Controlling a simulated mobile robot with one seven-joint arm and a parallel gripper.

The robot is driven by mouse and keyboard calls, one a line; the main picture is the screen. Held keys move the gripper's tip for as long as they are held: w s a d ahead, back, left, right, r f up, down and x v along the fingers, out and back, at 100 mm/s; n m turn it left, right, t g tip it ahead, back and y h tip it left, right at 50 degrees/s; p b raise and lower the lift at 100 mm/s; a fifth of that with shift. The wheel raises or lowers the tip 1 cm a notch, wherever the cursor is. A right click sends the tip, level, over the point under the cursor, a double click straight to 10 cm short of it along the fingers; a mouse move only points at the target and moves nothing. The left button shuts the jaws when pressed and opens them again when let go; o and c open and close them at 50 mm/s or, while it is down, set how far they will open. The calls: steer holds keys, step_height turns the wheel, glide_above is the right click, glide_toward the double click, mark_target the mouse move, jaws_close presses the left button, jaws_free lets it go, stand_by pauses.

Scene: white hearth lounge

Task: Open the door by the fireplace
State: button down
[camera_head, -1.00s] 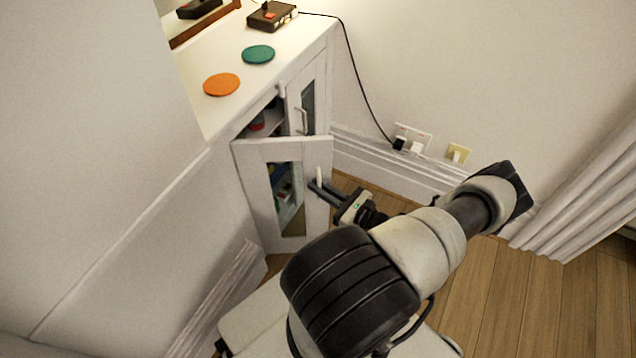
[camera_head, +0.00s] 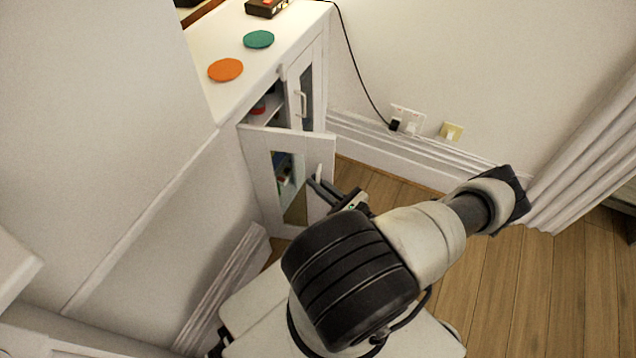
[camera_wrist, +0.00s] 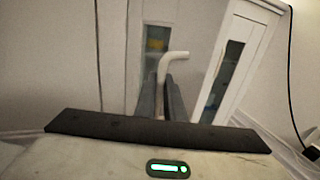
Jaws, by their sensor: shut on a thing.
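The white cabinet door (camera_head: 258,175) with a glass pane stands partly open at the left end of the white cabinet, in the alcove beside the white wall. My gripper (camera_head: 319,186) is at the free edge of this door, shut on its pale handle. In the wrist view the bent white handle (camera_wrist: 172,58) rises between the two dark fingers of my gripper (camera_wrist: 168,85). The second cabinet door (camera_head: 303,90), with its own bar handle, is shut. Through the gap, a shelf with small items shows inside. The fireplace cannot be made out.
An orange disc (camera_head: 225,70), a green disc (camera_head: 258,39) and a dark box with a cable (camera_head: 266,7) are on the cabinet top. Sockets (camera_head: 407,119) and a white curtain (camera_head: 588,155) are to the right. Wooden floor (camera_head: 490,290) is clear at lower right.

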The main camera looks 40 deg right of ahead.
steer(key=c, duration=2.1)
jaws_free()
steer(key=s, duration=0.5)
steer(key=s+d, duration=0.1)
steer(key=s, duration=1.1)
steer(key=shift+s+d+p, duration=0.15)
steer(key=shift+p, duration=0.2)
